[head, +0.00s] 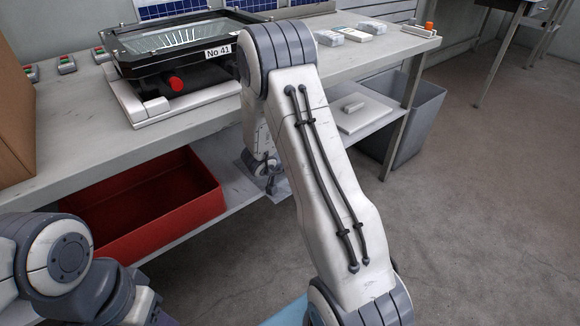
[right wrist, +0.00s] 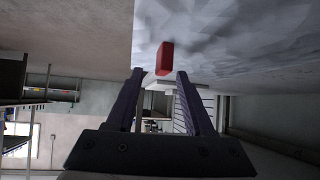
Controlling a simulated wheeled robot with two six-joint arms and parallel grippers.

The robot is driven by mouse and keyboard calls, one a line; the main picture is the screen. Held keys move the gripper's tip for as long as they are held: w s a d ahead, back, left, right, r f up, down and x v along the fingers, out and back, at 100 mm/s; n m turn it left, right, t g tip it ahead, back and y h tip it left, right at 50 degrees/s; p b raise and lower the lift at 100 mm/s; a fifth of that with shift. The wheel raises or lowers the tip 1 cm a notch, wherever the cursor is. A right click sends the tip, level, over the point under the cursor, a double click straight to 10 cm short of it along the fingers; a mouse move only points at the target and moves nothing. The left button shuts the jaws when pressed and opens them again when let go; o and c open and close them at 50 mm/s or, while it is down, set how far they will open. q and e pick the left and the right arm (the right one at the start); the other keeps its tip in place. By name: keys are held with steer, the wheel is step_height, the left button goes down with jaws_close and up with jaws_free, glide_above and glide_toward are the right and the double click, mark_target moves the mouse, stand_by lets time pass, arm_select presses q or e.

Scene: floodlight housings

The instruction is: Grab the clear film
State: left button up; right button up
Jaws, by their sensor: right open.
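A dark-framed floodlight housing (head: 125,45) with a glossy front pane (head: 165,39) and a "No 41" label sits on the workbench. I cannot make out with certainty a clear film on the pane. In the right wrist view, a pale grey, crumpled-looking surface (right wrist: 235,40) fills the upper right; I cannot tell whether it is film. A small red block (right wrist: 164,58) shows just beyond my right gripper (right wrist: 159,74), whose two fingers are apart with nothing between them. In the head view my right arm hides part of the bench. My left gripper is out of view.
The workbench (head: 60,130) carries small boxes (head: 352,33) at the back right. A red bin (head: 145,205) and a pale flat piece (head: 362,112) lie on the lower shelf. A grey bin (head: 415,115) stands at the right. Open floor lies to the right.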

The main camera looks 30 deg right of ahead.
steer(key=x, duration=0.2)
steer(key=shift+d+f+b, duration=0.2)
steer(key=shift+f+b, duration=0.05)
steer(key=shift+b, duration=0.15)
jaws_close()
steer(key=shift+r, duration=0.15)
